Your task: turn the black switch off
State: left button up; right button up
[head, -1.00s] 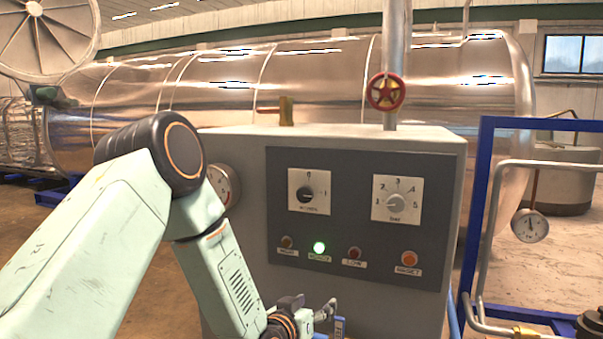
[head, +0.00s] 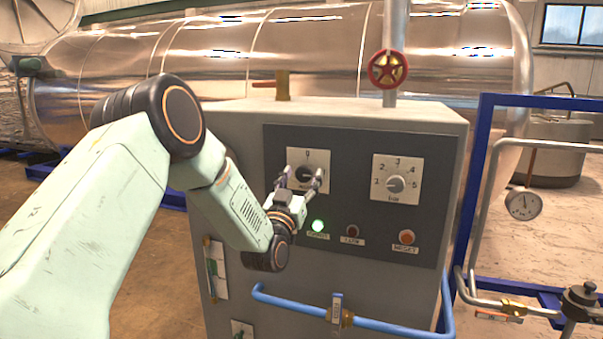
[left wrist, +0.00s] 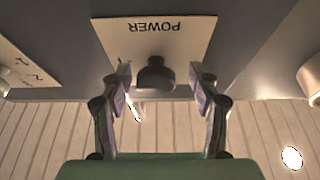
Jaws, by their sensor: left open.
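The black switch (head: 308,172) is a round knob on a white plate at the upper left of the dark control panel. A 0 is marked above it; its exact setting is hard to read. My left gripper (head: 301,179) is open in front of the plate, with its fingers around the lower part of the knob in the head view. In the left wrist view, the switch (left wrist: 155,74) sits between the two open fingertips (left wrist: 160,80), under an upside-down POWER label. I cannot tell whether the fingers touch it. My right gripper is not in view.
A second dial (head: 396,184) marked in bar sits to the right. Below are a lit green lamp (head: 318,226), a dark red lamp (head: 352,231) and an orange reset button (head: 406,237). A blue pipe (head: 390,327) crosses the cabinet front. A red valve wheel (head: 388,69) stands above.

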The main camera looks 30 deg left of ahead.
pick_arm(q)
jog(key=shift+w+r, duration=0.1)
jog(key=shift+w, duration=0.25)
jog(key=shift+w+d+r, duration=0.1)
jog(key=shift+w+d, duration=0.05)
jog(key=shift+d+r, duration=0.15)
jog(key=shift+d, duration=0.05)
jog(key=shift+s+a, duration=0.2)
jog(key=shift+s, duration=0.1)
jog(key=shift+c, duration=0.9)
jog(key=shift+w+a, duration=0.15)
jog(key=c, duration=0.3)
jog(key=shift+w+d, duration=0.1)
jog(key=shift+d, duration=0.15)
jog(key=c, duration=0.4)
jog(key=shift+a, duration=0.15)
jog(key=shift+c, duration=1.4)
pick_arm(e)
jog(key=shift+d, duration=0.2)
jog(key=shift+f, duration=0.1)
